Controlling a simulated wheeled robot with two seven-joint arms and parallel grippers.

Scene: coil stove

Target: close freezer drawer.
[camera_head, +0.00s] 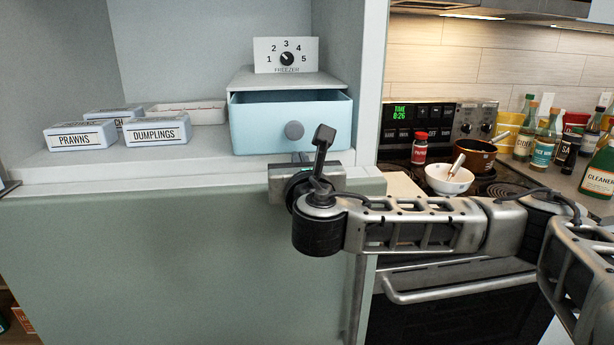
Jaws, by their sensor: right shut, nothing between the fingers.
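The freezer drawer (258,134) is pale blue with a round grey knob (294,130) on its front. It stands pulled out of its housing (285,80), and its dark inside shows above the front. My right gripper (302,158) is in front of and just below the drawer front, near its lower right part and under the knob. It is shut and empty. My own wrist hides part of it, and I cannot tell whether its tips touch the drawer. My left gripper is out of view.
Boxes labelled prawns (80,135) and dumplings (157,129) stand on the shelf left of the drawer, with a white tray (187,112) behind. The compartment's side wall (369,80) is close on the right. A stove with a bowl (447,180) and pot lies beyond.

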